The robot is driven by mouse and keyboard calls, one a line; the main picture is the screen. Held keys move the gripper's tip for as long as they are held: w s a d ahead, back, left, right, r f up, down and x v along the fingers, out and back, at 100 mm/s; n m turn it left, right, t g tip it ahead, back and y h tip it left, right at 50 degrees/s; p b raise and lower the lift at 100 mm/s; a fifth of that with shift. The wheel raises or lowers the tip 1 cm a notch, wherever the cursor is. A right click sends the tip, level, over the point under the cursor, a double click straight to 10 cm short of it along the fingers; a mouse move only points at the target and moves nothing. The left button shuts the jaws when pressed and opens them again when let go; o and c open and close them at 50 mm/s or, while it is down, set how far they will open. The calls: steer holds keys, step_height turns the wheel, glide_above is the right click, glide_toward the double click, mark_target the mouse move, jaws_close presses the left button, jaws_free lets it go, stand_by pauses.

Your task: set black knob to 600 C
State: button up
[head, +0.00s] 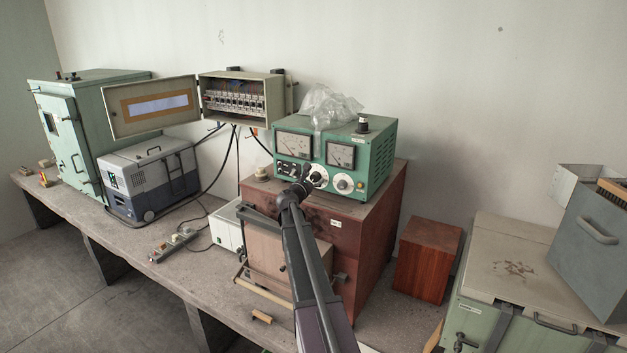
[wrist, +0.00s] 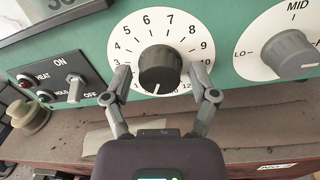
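The black knob (wrist: 160,70) sits on a white numbered dial (wrist: 112,42) on a green panel in the wrist view. Its white pointer line faces down, slightly left, at the bottom of the scale. In the head view the dial (head: 318,174) is on the front of a green instrument (head: 377,160), partly hidden by my arm. My gripper (wrist: 160,76) is open, with one finger on each side of the knob. In the wrist view a gap shows between each finger and the knob. My gripper also shows in front of the panel in the head view (head: 304,186).
A grey knob (wrist: 289,52) marked LO and MID is at the right. A toggle switch (wrist: 75,88) marked ON and OFF is at the left. The instrument stands on a brown cabinet (head: 375,228). A clear plastic bag (head: 328,105) lies on top of the instrument.

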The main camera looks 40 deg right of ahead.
steer(key=c, duration=0.7)
